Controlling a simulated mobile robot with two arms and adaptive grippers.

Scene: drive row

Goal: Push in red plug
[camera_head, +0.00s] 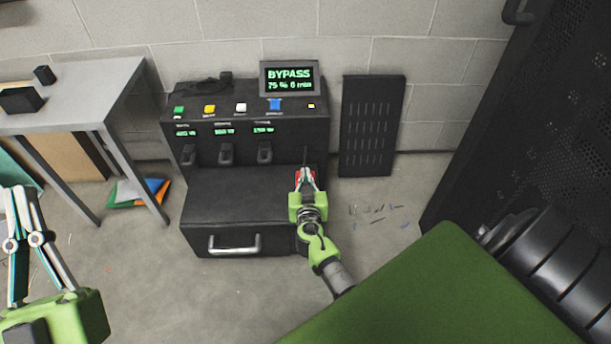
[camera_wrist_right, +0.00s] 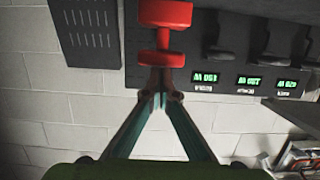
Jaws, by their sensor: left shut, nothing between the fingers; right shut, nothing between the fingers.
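The red plug (camera_wrist_right: 165,15) shows at the top of the right wrist view, against the front of the black power unit (camera_head: 240,192). In the head view only a bit of its red (camera_head: 298,177) shows behind my right gripper. My right gripper (camera_head: 305,172) is shut and empty, its fingertips close to the plug's near red end; I cannot tell whether they touch. The fingertips also show in the right wrist view (camera_wrist_right: 160,95). My left gripper (camera_head: 20,192) is shut and empty at the left, well away from the unit.
A screen (camera_head: 289,79) reading BYPASS stands on the unit. A grey table (camera_head: 85,85) stands at the left, a black slotted panel (camera_head: 372,125) right of the unit, and a dark perforated cabinet (camera_head: 520,130) at the far right. Coloured folders (camera_head: 138,192) lie on the floor.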

